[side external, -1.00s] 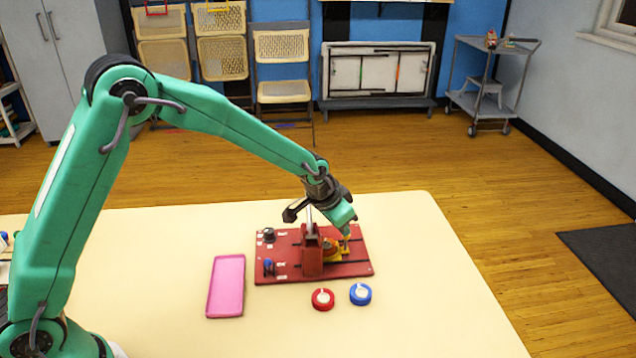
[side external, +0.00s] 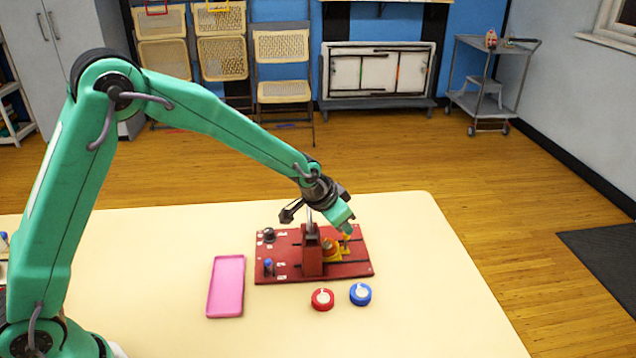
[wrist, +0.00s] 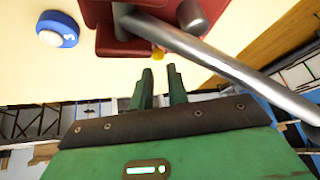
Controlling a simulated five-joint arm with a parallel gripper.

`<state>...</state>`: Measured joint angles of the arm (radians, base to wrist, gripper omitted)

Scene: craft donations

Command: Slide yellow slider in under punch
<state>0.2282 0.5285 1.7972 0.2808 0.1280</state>
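The yellow slider (side external: 336,254) lies on the red board on the right side of the red punch (side external: 312,252), with a round orange-brown piece on it. A small yellow upright part stands below my gripper. My gripper (side external: 348,232) points down at the slider, right of the punch. In the wrist view, my gripper's two green fingers (wrist: 160,77) are apart with a gap between them. A yellow tip (wrist: 158,53) of the slider shows just past the fingertips, in line with that gap. Whether a finger touches it is unclear. The punch's grey lever (wrist: 225,62) crosses the wrist view close by.
The red board (side external: 290,272) carries dark slots and blue and black knobs on its left. A pink tray (side external: 226,286) lies left of it. A red round tub (side external: 322,299) and a blue one (side external: 360,294) stand in front. The table's right side is clear.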

